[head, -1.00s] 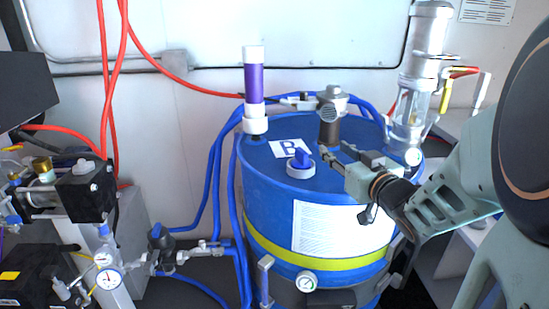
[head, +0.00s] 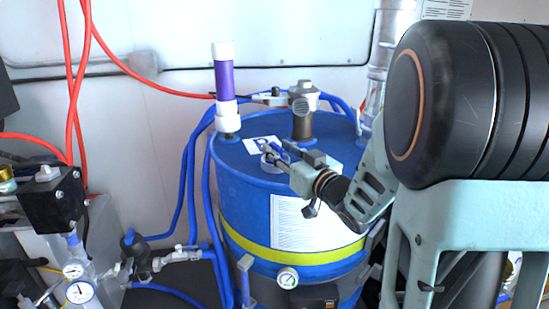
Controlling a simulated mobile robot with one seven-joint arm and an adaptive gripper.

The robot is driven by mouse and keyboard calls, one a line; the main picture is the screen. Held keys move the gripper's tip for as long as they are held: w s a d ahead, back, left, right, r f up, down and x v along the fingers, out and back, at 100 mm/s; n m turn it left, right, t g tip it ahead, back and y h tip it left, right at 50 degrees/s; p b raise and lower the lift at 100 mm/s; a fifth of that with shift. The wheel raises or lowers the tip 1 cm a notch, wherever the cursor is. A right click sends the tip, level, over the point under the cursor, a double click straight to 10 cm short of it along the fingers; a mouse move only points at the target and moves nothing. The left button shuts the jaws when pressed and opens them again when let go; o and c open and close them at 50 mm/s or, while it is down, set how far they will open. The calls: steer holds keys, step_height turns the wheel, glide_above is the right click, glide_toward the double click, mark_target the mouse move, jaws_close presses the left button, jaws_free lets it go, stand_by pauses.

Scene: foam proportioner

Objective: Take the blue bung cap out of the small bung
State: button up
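The blue bung cap (head: 281,151) sits in the white ring of the small bung (head: 266,163) on top of the blue drum (head: 240,180). My gripper (head: 274,152) comes in from the right, just above the drum top, and its fingers overlap the cap in the head view. The fingers hide much of the cap and part of the ring. I cannot tell whether the fingers touch the cap or how far apart they are.
A purple and white tube (head: 225,85) stands at the drum's back left. A brown and grey pump fitting (head: 303,112) stands behind the bung. Blue hoses (head: 190,190) run down the drum's left side. A gauge (head: 287,278) is on the drum's front.

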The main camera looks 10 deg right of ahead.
steer(key=shift+x, duration=1)
jaws_close()
steer(key=shift+r, duration=0.15)
